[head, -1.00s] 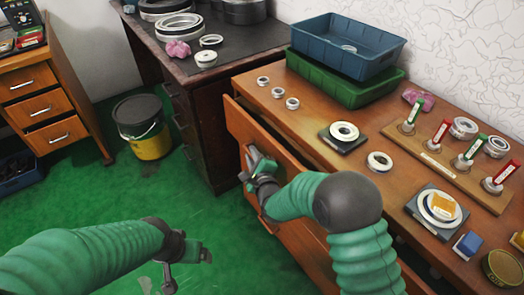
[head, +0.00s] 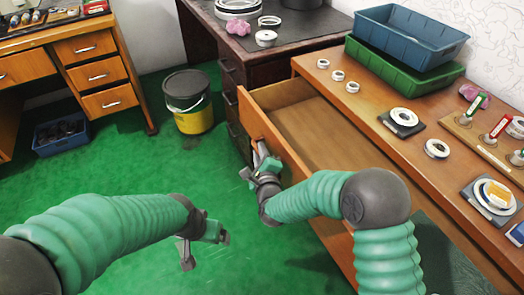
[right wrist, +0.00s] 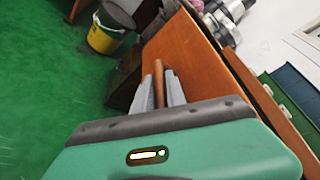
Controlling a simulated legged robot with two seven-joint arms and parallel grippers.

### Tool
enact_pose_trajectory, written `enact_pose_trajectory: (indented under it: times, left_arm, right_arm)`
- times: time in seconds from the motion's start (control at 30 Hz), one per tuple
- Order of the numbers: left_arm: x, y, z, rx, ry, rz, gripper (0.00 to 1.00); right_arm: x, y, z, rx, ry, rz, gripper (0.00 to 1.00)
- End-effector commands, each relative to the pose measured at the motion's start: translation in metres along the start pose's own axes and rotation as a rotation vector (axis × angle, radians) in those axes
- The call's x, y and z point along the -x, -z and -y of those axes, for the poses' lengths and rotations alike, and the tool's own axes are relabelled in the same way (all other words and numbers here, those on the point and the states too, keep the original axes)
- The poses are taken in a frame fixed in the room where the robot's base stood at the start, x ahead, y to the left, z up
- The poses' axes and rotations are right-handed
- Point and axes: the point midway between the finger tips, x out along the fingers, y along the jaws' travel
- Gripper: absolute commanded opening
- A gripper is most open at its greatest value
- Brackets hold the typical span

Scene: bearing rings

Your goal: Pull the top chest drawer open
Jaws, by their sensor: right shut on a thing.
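The top drawer (head: 259,122) of the wooden chest (head: 375,100) is pulled well out, and its bare inside shows in the head view. My right gripper (head: 262,160) is at the outer face of the drawer front. In the right wrist view its two grey fingers (right wrist: 159,92) are shut on the brown drawer handle (right wrist: 158,72), one on each side. My left gripper (head: 203,243) hangs over the green floor, away from the chest; its fingers are apart and empty.
A blue tray (head: 408,38) sits on a green tray (head: 400,68) at the chest's back. Rings and a pegged board (head: 463,130) are on top. A dark desk (head: 225,60) stands beside the chest, a yellow-black bucket (head: 188,100) on the floor. Open floor lies in front.

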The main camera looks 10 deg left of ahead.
Motion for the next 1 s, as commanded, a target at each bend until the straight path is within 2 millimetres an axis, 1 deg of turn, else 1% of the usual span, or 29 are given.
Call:
enact_pose_trajectory:
  times: [0.03, 0.17, 0.2, 0.37, 0.63, 0.73, 0.77, 0.87, 1.0]
  left_arm:
    - [0.000, 0.000, 0.000, 0.000, 0.000, 0.000, 0.90]
    - [0.000, 0.000, 0.000, 0.000, 0.000, 0.000, 0.90]
    - [0.000, 0.000, 0.000, 0.000, 0.000, 0.000, 0.90]
    - [0.000, 0.000, 0.000, 0.000, 0.000, 0.000, 0.90]
    - [0.000, 0.000, 0.000, 0.000, 0.000, 0.000, 0.90]
    - [0.003, 0.001, 0.000, 0.000, 0.000, 0.000, 0.90]
    - [0.004, 0.001, 0.000, 0.000, 0.000, 0.000, 0.90]
    - [0.011, 0.003, 0.000, 0.000, 0.000, 0.000, 0.90]
    - [0.021, 0.005, 0.000, 0.000, 0.000, 0.000, 0.90]
  right_arm:
    - [0.000, 0.003, -0.003, 0.001, -0.008, -0.005, 0.00]
    - [0.000, 0.003, -0.003, 0.001, -0.008, -0.005, 0.00]
    - [0.000, 0.003, -0.003, 0.001, -0.007, -0.005, 0.18]
    - [0.000, 0.002, -0.002, 0.001, -0.004, -0.003, 0.38]
    - [0.000, 0.001, 0.000, 0.001, -0.001, -0.001, 0.38]
    - [0.006, 0.000, 0.001, 0.001, -0.001, -0.001, 0.38]
    - [0.010, 0.000, 0.001, 0.001, -0.001, -0.001, 0.38]
    - [0.030, -0.001, 0.003, 0.001, -0.003, -0.002, 0.38]
    - [0.071, -0.001, 0.003, 0.002, -0.004, -0.002, 0.38]
